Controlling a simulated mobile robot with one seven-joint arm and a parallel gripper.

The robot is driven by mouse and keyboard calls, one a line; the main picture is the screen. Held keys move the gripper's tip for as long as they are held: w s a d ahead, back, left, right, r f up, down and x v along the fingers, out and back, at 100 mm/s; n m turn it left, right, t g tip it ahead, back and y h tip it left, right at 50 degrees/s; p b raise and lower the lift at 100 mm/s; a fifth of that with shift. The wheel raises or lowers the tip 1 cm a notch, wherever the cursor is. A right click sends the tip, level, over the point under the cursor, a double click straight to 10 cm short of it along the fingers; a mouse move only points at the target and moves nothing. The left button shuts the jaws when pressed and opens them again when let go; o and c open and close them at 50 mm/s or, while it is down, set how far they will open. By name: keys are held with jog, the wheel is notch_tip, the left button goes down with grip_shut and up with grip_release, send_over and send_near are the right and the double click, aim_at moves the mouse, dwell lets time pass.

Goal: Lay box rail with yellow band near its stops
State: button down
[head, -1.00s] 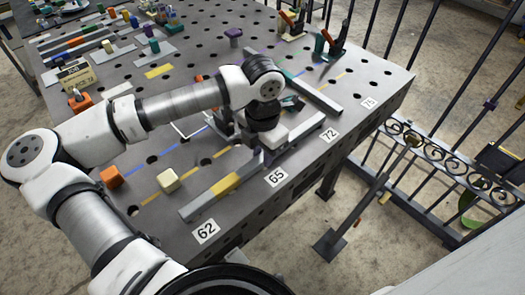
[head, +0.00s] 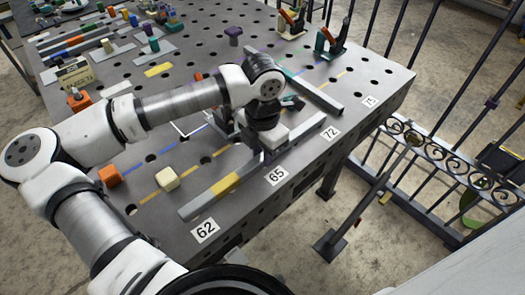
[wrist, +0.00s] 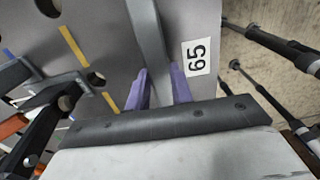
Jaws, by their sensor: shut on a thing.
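The grey box rail with a yellow band (head: 224,185) lies along the front edge of the metal table, above labels 62 and 65. My gripper (head: 266,157) is over the rail's middle, to the right of the yellow band. In the wrist view its purple fingers (wrist: 161,88) are on either side of the grey rail, shut on it. My gripper and wrist hide part of the rail. An orange block (head: 110,176) and a cream block (head: 168,180) stand left of the rail; I cannot tell whether they are its stops.
Dashed yellow and blue lines mark the holed table (head: 380,92). Another grey rail (head: 318,97) lies toward the right. Toggle clamps (head: 330,40) stand at the far edge. A gate with scrollwork (head: 440,150) is beyond the right edge. Label 65 (wrist: 196,56) shows beside the rail.

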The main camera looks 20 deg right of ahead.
jog(key=c, duration=1.1)
grip_release()
jog(key=shift+c, duration=0.2)
notch_tip(320, 180, up, 14)
jog(key=b, duration=0.2)
jog(key=shift+f, duration=0.15)
